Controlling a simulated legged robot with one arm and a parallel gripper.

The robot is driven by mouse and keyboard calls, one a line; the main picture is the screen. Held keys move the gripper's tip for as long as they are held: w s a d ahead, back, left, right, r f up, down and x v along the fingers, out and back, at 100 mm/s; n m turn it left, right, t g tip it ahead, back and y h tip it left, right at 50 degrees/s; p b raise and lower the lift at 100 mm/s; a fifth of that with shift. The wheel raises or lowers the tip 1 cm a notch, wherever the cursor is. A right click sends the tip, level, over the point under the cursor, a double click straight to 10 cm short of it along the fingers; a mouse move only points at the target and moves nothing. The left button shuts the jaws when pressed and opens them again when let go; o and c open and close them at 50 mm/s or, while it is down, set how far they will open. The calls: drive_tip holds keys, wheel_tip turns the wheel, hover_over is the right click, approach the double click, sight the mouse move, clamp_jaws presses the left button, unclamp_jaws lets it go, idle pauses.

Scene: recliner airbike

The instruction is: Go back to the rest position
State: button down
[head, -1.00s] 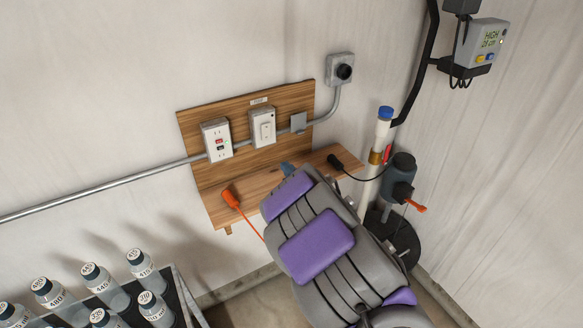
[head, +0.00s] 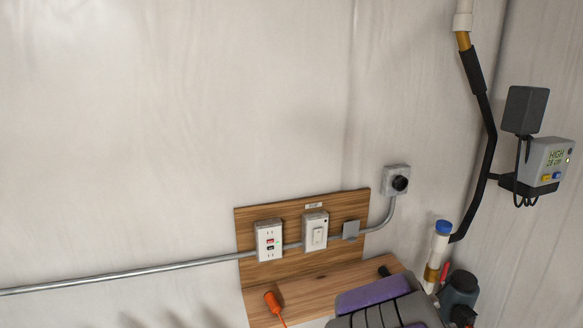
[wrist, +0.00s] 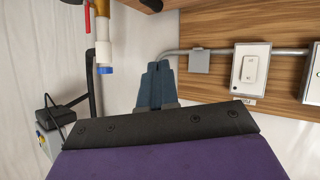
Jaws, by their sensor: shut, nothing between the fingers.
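My gripper (wrist: 156,68) shows in the wrist view as two blue-grey fingers pressed together, with nothing between them. It is in front of the wall, beside the wooden backboard (wrist: 215,22) with its grey conduit box (wrist: 199,61) and white switch (wrist: 250,68). It touches none of them that I can see. In the head view my grey and purple arm (head: 375,296) shows at the bottom edge, in front of the wooden shelf (head: 325,285).
An orange-handled plug (head: 273,303) lies on the shelf. A white outlet (head: 269,240) and a black-knobbed box (head: 397,181) are on the wall. At right are a blue-capped pipe (head: 438,247) and a display box reading HIGH (head: 548,160). The wall at upper left is bare.

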drive_tip(key=s+a+g+y, duration=0.1)
drive_tip(key=s+a+g, duration=0.2)
drive_tip(key=s, duration=1.1)
drive_tip(key=s+a+g+y, duration=0.1)
drive_tip(key=s+a+g, duration=0.3)
drive_tip(key=s, duration=1)
drive_tip(key=s+a+r+n+g+y, duration=0.1)
drive_tip(key=s+a+g, duration=0.2)
drive_tip(key=s, duration=1.1)
drive_tip(key=g, duration=0.3)
drive_tip(key=shift+s+a+g, duration=0.25)
drive_tip(key=shift+a+g, duration=0.15)
